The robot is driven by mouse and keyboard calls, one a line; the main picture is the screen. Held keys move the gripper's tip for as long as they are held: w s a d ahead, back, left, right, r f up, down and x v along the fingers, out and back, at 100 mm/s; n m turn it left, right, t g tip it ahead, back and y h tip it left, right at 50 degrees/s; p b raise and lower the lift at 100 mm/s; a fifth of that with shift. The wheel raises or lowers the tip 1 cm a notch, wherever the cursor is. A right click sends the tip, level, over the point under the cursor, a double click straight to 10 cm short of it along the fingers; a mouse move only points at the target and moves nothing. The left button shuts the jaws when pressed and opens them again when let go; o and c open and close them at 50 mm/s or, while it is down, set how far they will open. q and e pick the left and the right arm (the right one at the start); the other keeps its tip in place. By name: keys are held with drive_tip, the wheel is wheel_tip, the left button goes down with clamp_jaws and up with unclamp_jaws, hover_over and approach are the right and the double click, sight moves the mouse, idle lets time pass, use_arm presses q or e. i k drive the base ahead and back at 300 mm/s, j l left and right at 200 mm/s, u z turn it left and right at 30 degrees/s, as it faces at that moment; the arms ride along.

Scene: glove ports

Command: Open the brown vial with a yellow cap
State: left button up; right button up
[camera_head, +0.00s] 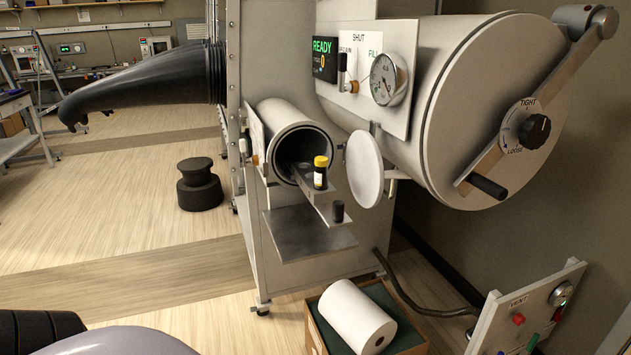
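The vial (320,178) with a yellow cap (321,161) stands upright on a narrow metal tray (323,203) that sticks out of the small round chamber. Its body looks dark, with a pale label, and the cap is on. A small black knob (338,211) stands at the outer end of the tray. The chamber's round door (366,168) is swung open to the right of the vial. Neither of my grippers is in view.
A large cylindrical chamber (490,110) with a TIGHT/LOOSE lever stands at the upper right. A flat shelf (300,235) juts out below the tray. A white roll (352,315) lies in a box below. A vent panel (525,310) stands lower right. A black glove (145,88) extends left.

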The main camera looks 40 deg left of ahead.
sight(321, 175)
drive_tip(key=k+j, duration=0.1)
drive_tip(key=j, duration=0.3)
drive_tip(key=k+j+z, duration=0.1)
drive_tip(key=j, duration=0.3)
drive_tip(key=k+j, duration=0.15)
drive_tip(key=j, duration=0.2)
drive_tip(key=k+j, duration=0.15)
drive_tip(key=j, duration=0.25)
drive_tip(key=k+j+z, duration=0.1)
drive_tip(key=j, duration=0.3)
drive_tip(key=k+j, duration=0.15)
drive_tip(key=j, duration=0.2)
drive_tip(key=z, duration=0.05)
